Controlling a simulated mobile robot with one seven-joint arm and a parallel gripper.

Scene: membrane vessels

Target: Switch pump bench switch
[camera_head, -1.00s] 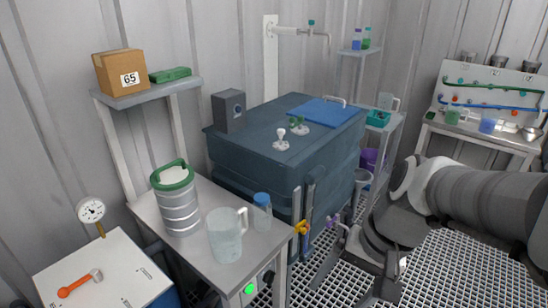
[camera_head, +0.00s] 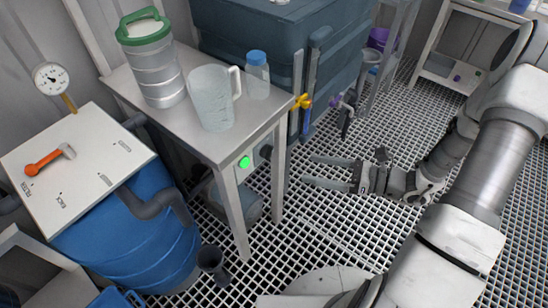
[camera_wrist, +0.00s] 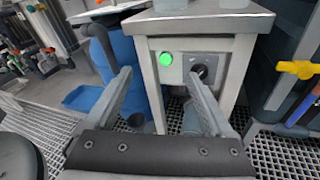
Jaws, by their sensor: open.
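The pump bench (camera_head: 210,130) is a grey metal table with a switch panel under its top. A lit green lamp (camera_head: 244,162) shows on the panel, and it also shows in the wrist view (camera_wrist: 166,59). In the wrist view a black rotary switch (camera_wrist: 201,71) sits on a dark plate right of the lamp. My gripper's right finger partly covers the area below the switch. My gripper (camera_head: 309,170) is open and empty, to the right of the bench front and apart from it. Its two fingers (camera_wrist: 163,84) point toward the panel in the wrist view.
A pitcher (camera_head: 213,98), a blue-capped bottle (camera_head: 257,75) and a green-lidded canister (camera_head: 153,65) stand on the bench. A blue barrel (camera_head: 130,240) is at left. Yellow (camera_head: 302,101) and purple (camera_head: 336,104) valves project near the tank. Grating floor is clear around my gripper.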

